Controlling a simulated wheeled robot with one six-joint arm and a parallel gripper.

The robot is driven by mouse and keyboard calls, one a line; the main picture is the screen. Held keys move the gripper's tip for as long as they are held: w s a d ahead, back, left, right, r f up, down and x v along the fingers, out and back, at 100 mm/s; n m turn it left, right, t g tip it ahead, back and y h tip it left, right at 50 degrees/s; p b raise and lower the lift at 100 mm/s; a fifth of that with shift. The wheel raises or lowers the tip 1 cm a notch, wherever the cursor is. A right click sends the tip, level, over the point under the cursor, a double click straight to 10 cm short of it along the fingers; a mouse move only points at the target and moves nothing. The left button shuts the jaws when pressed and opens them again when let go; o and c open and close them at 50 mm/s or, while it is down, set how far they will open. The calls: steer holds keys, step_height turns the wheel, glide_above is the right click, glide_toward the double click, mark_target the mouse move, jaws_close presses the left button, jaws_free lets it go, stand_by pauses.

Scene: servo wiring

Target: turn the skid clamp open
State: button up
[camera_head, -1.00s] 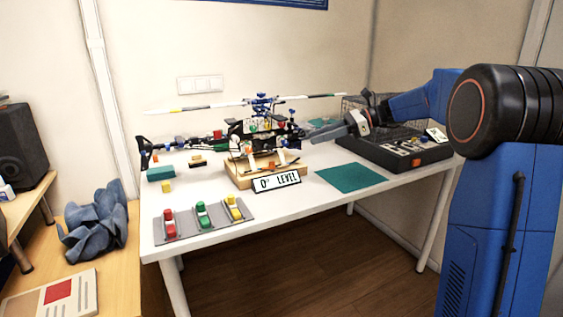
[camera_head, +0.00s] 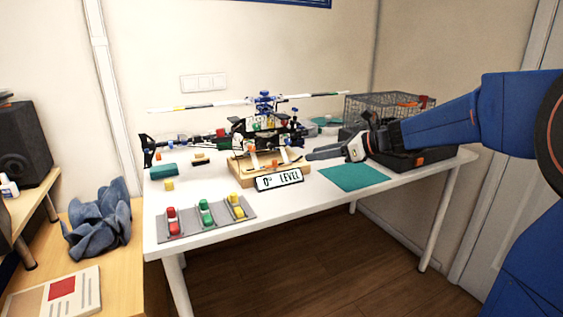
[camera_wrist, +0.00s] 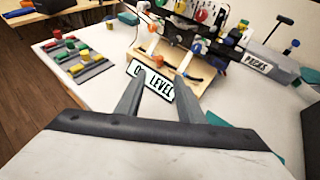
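The model helicopter (camera_head: 262,125) stands on a wooden base (camera_head: 240,177) on the white table. White skid struts come down to the base. A small orange piece (camera_head: 274,162) sits among them; I cannot tell for sure whether it is the skid clamp. My gripper (camera_head: 309,156) is just right of the base. Its fingers (camera_wrist: 158,80) are apart and empty, with the base beyond the tips.
A "0° LEVEL" sign (camera_head: 279,179) leans at the base's front. A grey tray (camera_head: 188,229) with red, green and yellow pieces lies front left. A green mat (camera_head: 352,177) lies below the arm. A wire basket (camera_head: 390,106) and dark case (camera_head: 420,157) are behind it.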

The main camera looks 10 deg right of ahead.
steer(key=x, duration=1.4)
steer(key=shift+w+a, duration=0.1)
steer(key=shift+w, duration=0.1)
jaws_close()
